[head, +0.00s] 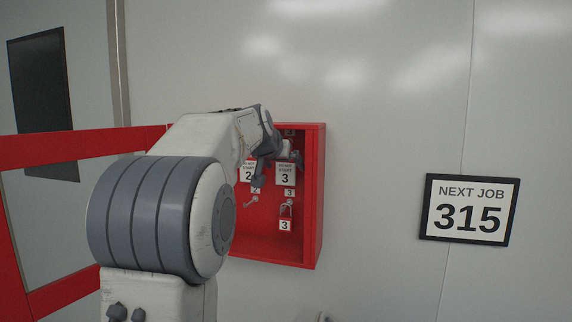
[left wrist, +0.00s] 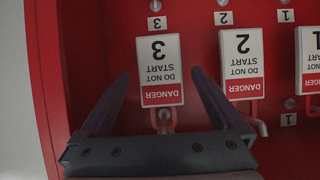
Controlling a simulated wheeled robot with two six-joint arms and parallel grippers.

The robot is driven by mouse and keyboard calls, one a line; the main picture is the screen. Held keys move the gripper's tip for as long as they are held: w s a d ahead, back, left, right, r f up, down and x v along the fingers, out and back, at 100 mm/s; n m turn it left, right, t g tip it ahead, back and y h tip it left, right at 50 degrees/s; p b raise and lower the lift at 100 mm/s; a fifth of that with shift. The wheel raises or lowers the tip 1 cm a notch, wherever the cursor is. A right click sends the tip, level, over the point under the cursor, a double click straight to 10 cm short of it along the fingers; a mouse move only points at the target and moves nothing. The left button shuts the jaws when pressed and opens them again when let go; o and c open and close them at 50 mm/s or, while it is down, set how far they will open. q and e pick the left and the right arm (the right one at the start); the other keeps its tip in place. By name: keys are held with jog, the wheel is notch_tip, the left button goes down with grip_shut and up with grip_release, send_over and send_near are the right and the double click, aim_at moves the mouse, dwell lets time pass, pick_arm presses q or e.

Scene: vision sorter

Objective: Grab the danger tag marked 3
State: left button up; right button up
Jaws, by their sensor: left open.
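The danger tag marked 3 (head: 285,175) hangs in the open red cabinet, a white card with black print. In the left wrist view this tag (left wrist: 158,62) appears upside down, its red DANGER band close to a peg. My left gripper (head: 278,168) is open at the cabinet, close to the tag. In the wrist view the two dark fingers of the left gripper (left wrist: 160,76) appear on either side of the tag, with gaps at both edges. Whether they reach its depth is unclear. My right gripper is not in view.
The danger tag marked 2 (left wrist: 242,62) hangs beside it, and another tag (left wrist: 312,58) is partly cut off. A padlock labelled 3 (head: 285,223) hangs below. The red cabinet's side wall (head: 314,195) stands close by. A 315 sign (head: 468,210) is on the wall.

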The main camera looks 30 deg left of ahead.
pick_arm(q)
jog(key=shift+w+f, duration=0.15)
jog(key=shift+w, duration=0.05)
jog(key=shift+a, duration=0.1)
jog(key=c, duration=1.3)
jog(key=shift+c, duration=0.2)
